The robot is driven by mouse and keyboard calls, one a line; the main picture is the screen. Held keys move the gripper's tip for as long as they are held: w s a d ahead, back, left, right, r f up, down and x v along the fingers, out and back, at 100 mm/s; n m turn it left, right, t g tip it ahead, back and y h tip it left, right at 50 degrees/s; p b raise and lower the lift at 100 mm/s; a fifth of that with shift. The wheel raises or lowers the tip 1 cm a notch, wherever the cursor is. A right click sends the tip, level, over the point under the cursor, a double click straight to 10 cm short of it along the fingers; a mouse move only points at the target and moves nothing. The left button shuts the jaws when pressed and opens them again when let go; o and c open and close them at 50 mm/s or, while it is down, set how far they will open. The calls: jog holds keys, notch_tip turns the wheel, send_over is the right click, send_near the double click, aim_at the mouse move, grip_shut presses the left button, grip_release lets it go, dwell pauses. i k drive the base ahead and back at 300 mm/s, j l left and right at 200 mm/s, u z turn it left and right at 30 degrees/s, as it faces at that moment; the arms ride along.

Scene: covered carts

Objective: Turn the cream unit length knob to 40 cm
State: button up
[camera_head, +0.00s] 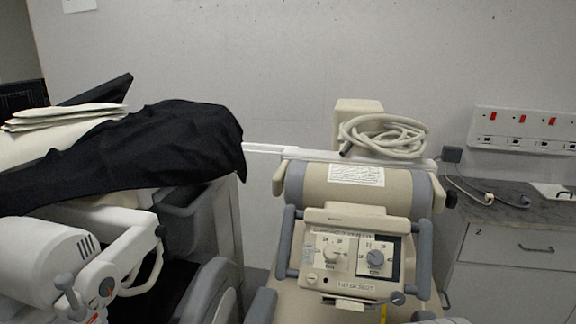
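The cream unit (318,196) stands right of centre, with a grey-trimmed rounded top. Its control panel (312,237) faces me between two grey side handles. A pale knob (331,254) sits on the left of the panel, inside a light dial with small numbers. A blue-grey knob (376,258) sits on the right, on a dark-bordered dial. The dial markings are too small to read surely, so I cannot tell which knob is for length or its setting. My gripper is not in view, and nothing visible touches either knob.
A coiled cream cable (384,134) lies on top behind the unit. A black cloth (150,150) covers a cart at left. White equipment (50,262) with a jointed arm stands at lower left. A grey counter (500,203) with drawers is at right, below a socket panel (528,130).

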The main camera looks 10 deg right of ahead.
aim_at(376, 258)
jog(key=i+l+u, duration=0.15)
jog(key=l, duration=0.4)
jog(key=i+l+u, duration=0.1)
jog(key=l, duration=0.45)
jog(key=i+l+u, duration=0.15)
jog(key=l, duration=0.4)
jog(key=k, duration=0.05)
